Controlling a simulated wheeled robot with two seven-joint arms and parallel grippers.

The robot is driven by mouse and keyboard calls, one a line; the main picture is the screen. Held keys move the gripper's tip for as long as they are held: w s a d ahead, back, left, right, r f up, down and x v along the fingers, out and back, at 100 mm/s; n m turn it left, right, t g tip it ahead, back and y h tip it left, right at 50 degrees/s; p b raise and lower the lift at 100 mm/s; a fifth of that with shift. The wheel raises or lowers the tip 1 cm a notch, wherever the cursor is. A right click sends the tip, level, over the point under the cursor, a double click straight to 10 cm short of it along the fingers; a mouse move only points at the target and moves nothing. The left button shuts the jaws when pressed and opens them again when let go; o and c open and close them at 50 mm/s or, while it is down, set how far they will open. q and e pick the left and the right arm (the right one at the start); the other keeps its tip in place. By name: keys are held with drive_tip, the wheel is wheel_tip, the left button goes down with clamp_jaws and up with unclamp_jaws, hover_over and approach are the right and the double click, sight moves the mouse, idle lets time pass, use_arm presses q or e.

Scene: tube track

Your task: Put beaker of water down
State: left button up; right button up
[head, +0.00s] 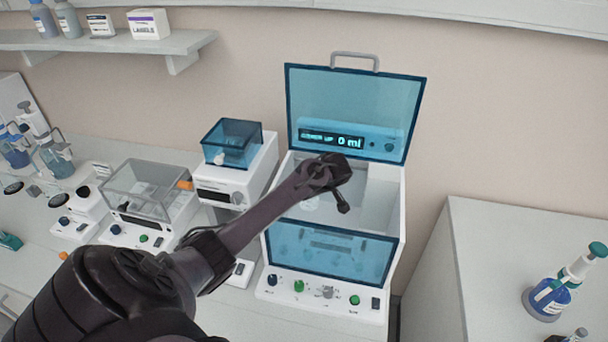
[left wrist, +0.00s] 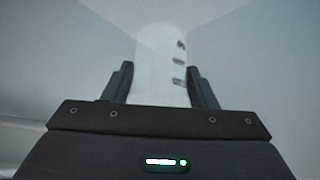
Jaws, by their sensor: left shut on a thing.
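My left gripper (left wrist: 162,88) is shut on a whitish cylindrical beaker (left wrist: 158,55) with dark marks on its side, seen in the left wrist view. The fingers hold it from both sides. In the head view my left arm reaches in from the left, and the gripper (head: 335,178) is over the open chamber of a white machine (head: 384,205). The beaker is not clear there, mostly hidden by my wrist. I cannot tell whether it touches the chamber floor. My right gripper is not in view.
The machine's blue see-through lid (head: 355,100) stands raised, and its display (head: 332,138) reads 0 ml. Its front has a blue clear panel (head: 325,258). A smaller white device with a blue cover (head: 232,142) stands to the left. A blue bottle (head: 552,296) is at the right.

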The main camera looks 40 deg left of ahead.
sight(310, 203)
use_arm(q)
wheel_tip(310, 203, down, 5)
drive_tip(key=shift+w+f, duration=0.1)
drive_tip(key=shift+f, duration=0.05)
drive_tip(key=shift+w+a, duration=0.15)
drive_tip(key=shift+a, duration=0.25)
drive_tip(key=a, duration=0.1)
drive_tip(key=a+b, duration=0.2)
drive_tip(key=shift+w+f, duration=0.3)
drive_tip(key=shift+w, duration=0.05)
drive_tip(key=shift+a+f+b, duration=0.1)
drive_tip(key=shift+f+b, duration=0.3)
drive_tip(key=shift+b, duration=0.2)
drive_tip(key=shift+r, duration=0.1)
drive_tip(key=shift+f, duration=0.2)
drive_tip(key=o, duration=0.7)
